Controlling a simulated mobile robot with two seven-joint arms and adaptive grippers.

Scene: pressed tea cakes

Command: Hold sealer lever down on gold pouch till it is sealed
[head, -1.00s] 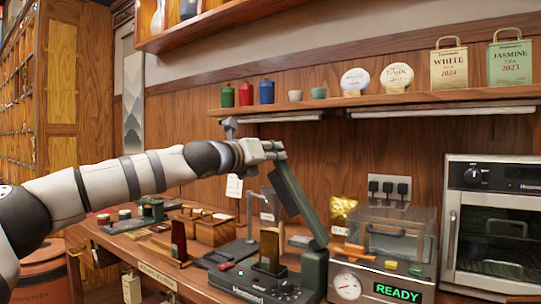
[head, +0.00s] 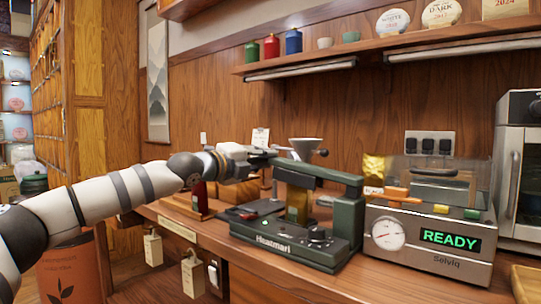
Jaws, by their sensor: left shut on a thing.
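Another gold pouch (head: 374,168) stands behind the lever's hinge. My right gripper is not in view.
A machine with a gauge and a green "READY" display (head: 450,237) stands right of the sealer. A steel oven (head: 515,165) is at the far right. A funnel (head: 305,146) shows behind the lever. A shelf (head: 350,62) with canisters runs above.

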